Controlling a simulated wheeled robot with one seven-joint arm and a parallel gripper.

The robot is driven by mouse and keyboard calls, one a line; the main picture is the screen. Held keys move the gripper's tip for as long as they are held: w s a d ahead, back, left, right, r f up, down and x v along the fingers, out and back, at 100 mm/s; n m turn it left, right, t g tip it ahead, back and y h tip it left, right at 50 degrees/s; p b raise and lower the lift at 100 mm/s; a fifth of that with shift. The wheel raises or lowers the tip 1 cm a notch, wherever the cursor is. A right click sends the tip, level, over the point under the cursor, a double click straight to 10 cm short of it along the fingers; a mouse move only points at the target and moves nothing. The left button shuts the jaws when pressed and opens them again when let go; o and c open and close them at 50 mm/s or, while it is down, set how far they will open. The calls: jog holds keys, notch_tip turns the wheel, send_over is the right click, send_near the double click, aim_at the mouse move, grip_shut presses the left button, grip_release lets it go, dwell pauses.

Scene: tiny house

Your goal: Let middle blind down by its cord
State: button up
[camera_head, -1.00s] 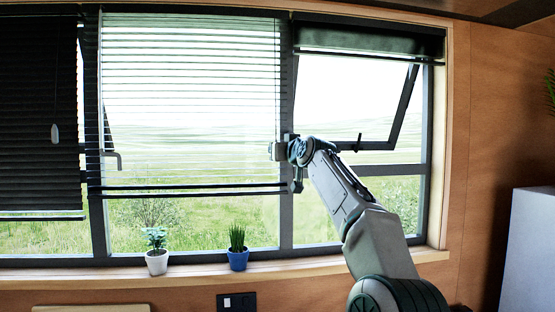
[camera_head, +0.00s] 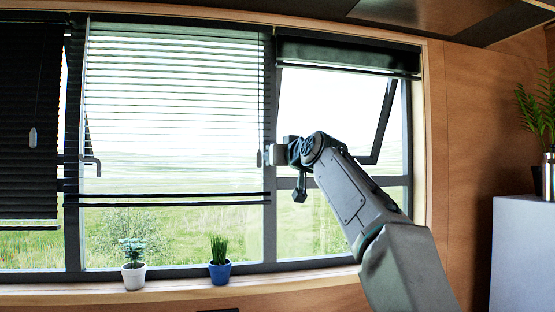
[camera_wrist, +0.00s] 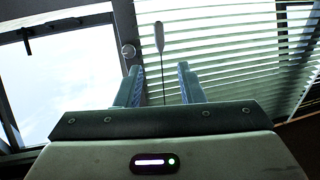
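The middle blind (camera_head: 172,110) has pale, spaced slats and hangs over the upper part of the middle window. Its dark bottom rail (camera_head: 170,199) is well above the sill. In the wrist view its slats (camera_wrist: 230,60) fill the right side. A slim grey cord pull (camera_wrist: 159,38) shows there, its thin cord (camera_wrist: 162,90) running down the picture into the gap between my fingers. My gripper (camera_wrist: 161,84) is open, with one finger on each side of the cord in the picture. In the head view my gripper (camera_head: 268,155) is beside the pull (camera_head: 259,158), at the blind's right edge.
A dark blind (camera_head: 30,120) with its own pull (camera_head: 33,138) hangs at left. The right blind (camera_head: 345,54) is raised above a tilted-open window (camera_head: 385,120). Two potted plants (camera_head: 134,276) (camera_head: 220,272) stand on the sill (camera_head: 60,296). A grey cabinet (camera_head: 525,250) stands at right.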

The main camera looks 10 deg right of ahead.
jog(key=c, duration=0.5)
jog(key=shift+w+d+f, duration=0.1)
jog(key=shift+d+f, duration=0.05)
grip_shut()
jog(key=m+t+y+b, duration=0.1)
jog(key=m+t+b, duration=0.45)
jog(key=m, duration=1.25)
send_near(260, 166)
jog(key=shift+t, duration=0.55)
jog(key=p+x, duration=0.3)
jog(key=p, duration=0.1)
jog(key=p+x, duration=0.3)
jog(key=p, duration=0.2)
jog(key=shift+w+f, duration=0.25)
jog(key=shift+w+r, duration=0.1)
jog(key=shift+w, duration=0.25)
